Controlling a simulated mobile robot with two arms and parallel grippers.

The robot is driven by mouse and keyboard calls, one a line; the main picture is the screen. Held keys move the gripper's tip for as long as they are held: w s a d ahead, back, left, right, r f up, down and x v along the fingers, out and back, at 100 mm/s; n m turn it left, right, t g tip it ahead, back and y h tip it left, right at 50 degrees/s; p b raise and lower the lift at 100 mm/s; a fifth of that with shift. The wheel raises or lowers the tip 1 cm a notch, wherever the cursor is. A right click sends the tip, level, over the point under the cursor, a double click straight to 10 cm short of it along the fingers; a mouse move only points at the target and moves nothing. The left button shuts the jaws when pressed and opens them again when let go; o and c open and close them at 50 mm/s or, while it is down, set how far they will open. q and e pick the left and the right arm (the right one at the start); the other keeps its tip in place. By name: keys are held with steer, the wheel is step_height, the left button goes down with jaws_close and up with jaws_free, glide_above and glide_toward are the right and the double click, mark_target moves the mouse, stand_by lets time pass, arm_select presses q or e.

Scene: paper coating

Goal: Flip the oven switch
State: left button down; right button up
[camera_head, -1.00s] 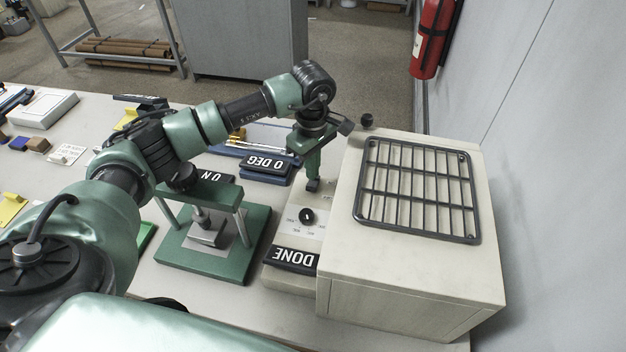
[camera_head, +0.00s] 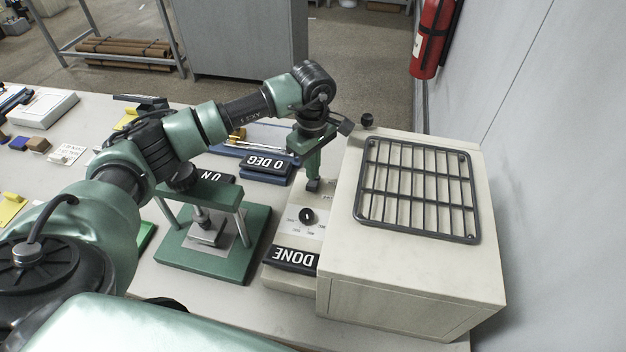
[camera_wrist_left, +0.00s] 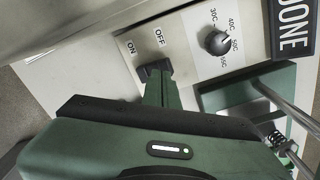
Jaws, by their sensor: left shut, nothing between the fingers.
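The oven (camera_head: 410,265) is a cream box with a dark grille (camera_head: 418,190) on top, at the right in the head view. Its control panel (camera_head: 322,210) carries a black dial (camera_head: 307,215); the dial (camera_wrist_left: 216,41) also shows in the left wrist view, with temperature marks. My left gripper (camera_head: 313,184) points down at the panel. In the left wrist view the fingertips of the left gripper (camera_wrist_left: 154,72) are shut, right by the ON and OFF labels (camera_wrist_left: 145,42). They cover the switch, so its position and any contact cannot be told. My right gripper is not in view.
A DONE sign (camera_head: 291,260) stands at the panel's near end. A green press-like stand (camera_head: 215,245) is just left of it, and a 0 DEG sign (camera_head: 266,163) on a blue base is behind. The wall is close on the oven's right.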

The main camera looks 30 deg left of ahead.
mark_target(312, 184)
arm_select(q)
steer(key=shift+f+b, duration=1.3)
steer(key=shift+f, duration=0.2)
stand_by(0.4)
steer(key=shift+s+r, duration=0.1)
steer(key=shift+r, duration=0.05)
steer(key=shift+w+r+p, duration=0.2)
steer(key=shift+r+p, duration=0.4)
steer(key=shift+r, duration=0.2)
steer(key=shift+s+r+p, duration=0.1)
steer(key=shift+r+p, duration=1.05)
steer(key=shift+r, duration=1.5)
steer(key=shift+f, duration=0.1)
